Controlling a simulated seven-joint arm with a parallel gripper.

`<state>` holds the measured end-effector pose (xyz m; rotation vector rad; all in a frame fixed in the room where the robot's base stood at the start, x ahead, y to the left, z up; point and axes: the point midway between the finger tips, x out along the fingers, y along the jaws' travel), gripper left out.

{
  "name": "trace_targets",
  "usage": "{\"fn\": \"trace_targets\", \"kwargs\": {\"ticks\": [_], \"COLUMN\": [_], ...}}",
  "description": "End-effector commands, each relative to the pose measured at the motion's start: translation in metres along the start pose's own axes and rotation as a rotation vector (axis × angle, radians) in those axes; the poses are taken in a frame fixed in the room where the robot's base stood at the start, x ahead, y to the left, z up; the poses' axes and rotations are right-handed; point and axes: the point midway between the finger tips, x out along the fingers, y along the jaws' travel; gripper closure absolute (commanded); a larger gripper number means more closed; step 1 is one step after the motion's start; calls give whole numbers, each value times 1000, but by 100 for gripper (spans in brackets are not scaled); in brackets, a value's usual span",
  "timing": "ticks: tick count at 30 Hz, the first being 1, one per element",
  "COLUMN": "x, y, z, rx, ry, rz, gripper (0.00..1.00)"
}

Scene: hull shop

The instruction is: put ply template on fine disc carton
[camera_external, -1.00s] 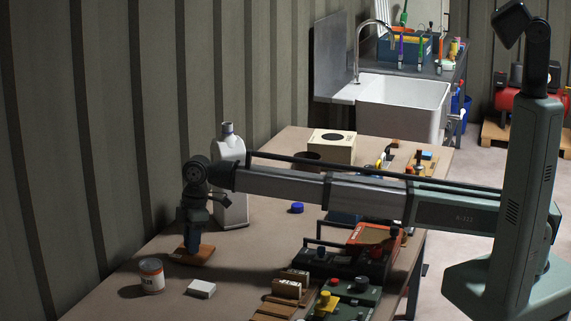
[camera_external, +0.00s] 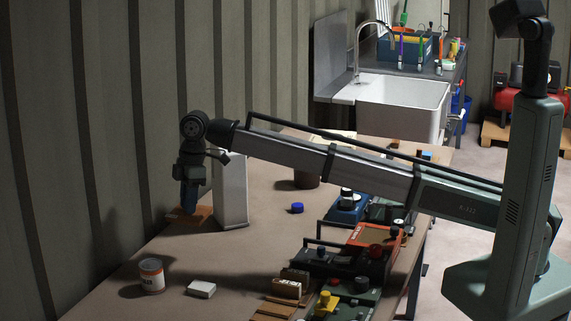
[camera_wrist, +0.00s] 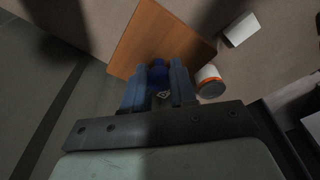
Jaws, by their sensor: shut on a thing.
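The ply template, a flat orange-brown board (camera_external: 205,215), hangs below my gripper (camera_external: 188,207), in front of the wall side of the bench. In the wrist view the board (camera_wrist: 148,42) lies beyond my blue fingers (camera_wrist: 160,88), which are shut on a dark blue knob-like part on it. The board appears raised above the bench. A cream box, likely the fine disc carton, stands at the back of the bench; my arm hides nearly all of it now, and its round dark mark is out of sight.
A white container (camera_external: 232,190) stands just right of the board. A labelled can (camera_external: 152,275) and a small white box (camera_external: 201,288) are nearer. A blue cap (camera_external: 297,208), brown cup (camera_external: 306,179) and several tools fill the right side. The left-middle bench is clear.

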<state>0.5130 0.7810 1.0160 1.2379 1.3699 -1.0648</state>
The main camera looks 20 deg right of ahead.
Motion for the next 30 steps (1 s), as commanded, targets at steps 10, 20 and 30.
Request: {"fn": "trace_targets", "kwargs": {"ticks": [10,20,30], "x": [-127,-221,-254], "y": [2,2,29], "z": [-22,-36,-18], "rx": [0,0,38], "ry": [3,2,0], "rz": [2,1,5], "gripper": [100,100,100]}}
